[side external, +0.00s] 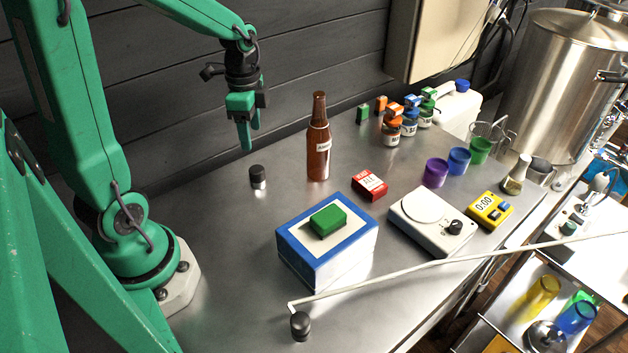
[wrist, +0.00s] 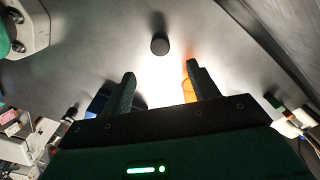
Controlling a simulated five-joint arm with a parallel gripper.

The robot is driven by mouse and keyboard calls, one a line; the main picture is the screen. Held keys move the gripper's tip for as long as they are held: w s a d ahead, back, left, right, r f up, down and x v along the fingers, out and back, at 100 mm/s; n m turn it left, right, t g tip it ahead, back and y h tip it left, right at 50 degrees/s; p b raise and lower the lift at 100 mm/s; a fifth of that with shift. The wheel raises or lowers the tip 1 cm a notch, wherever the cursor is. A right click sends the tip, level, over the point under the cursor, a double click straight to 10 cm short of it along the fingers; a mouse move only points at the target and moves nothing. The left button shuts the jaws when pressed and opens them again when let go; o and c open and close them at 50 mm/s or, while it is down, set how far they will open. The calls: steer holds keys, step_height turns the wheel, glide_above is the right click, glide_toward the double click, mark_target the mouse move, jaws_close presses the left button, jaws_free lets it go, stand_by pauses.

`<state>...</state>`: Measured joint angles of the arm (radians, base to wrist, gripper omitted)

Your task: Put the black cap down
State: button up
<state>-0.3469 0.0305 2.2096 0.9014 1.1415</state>
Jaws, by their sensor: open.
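A small black cap (side external: 257,173) with a pale lower band stands upright on the steel table, left of the brown bottle. In the wrist view a dark round thing (wrist: 160,45), seemingly this cap from above, sits on the table beyond my fingertips. My gripper (side external: 247,146) hangs above the table, up and slightly left of the cap and apart from it. In the wrist view its two fingers (wrist: 160,72) are spread with nothing held between them.
A brown bottle (side external: 318,150) stands close on the right. A blue-edged box (side external: 290,249) bears a green block (side external: 328,221). A red box (side external: 370,184), white scale (side external: 411,231) and yellow timer (side external: 490,209) lie farther right. A black knob (side external: 300,328) sits at the front. Table left of the box is clear.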

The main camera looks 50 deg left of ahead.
stand_by(0.5)
steer(key=s+d+r+n+t, duration=0.5)
steer(key=s+d+r+n, duration=0.3)
steer(key=d+r, duration=0.3)
steer(key=shift+n+t, duration=0.3)
steer(key=shift+n, duration=0.3)
